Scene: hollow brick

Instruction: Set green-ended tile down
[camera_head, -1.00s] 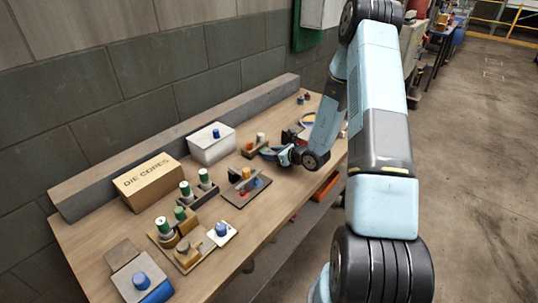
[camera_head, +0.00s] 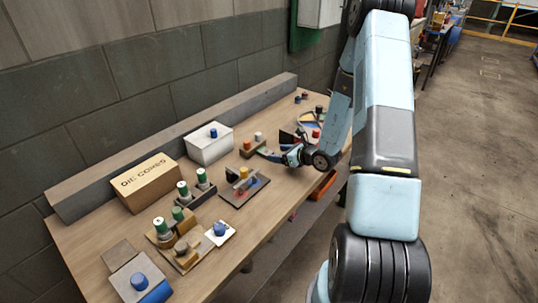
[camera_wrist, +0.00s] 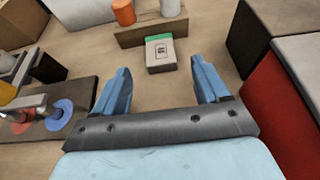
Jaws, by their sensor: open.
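The green-ended tile (camera_wrist: 160,53) lies flat on the bench in the wrist view. It is a small grey block with a dark mark on its face and a green band at its far end. My gripper (camera_wrist: 159,76) is open and empty, its two blue fingers spread wider than the tile. The tile sits just beyond the fingertips, roughly centred between them, and neither finger appears to touch it. In the head view my gripper (camera_head: 272,154) is low over the bench, and I cannot make out the tile there.
A brown block (camera_wrist: 152,33) with orange and white cylinders stands just behind the tile. A dark board (camera_wrist: 66,120) with red and blue rings is on the left. Red and dark boxes (camera_wrist: 275,110) stand close on the right. A white box (camera_head: 210,150) is further back.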

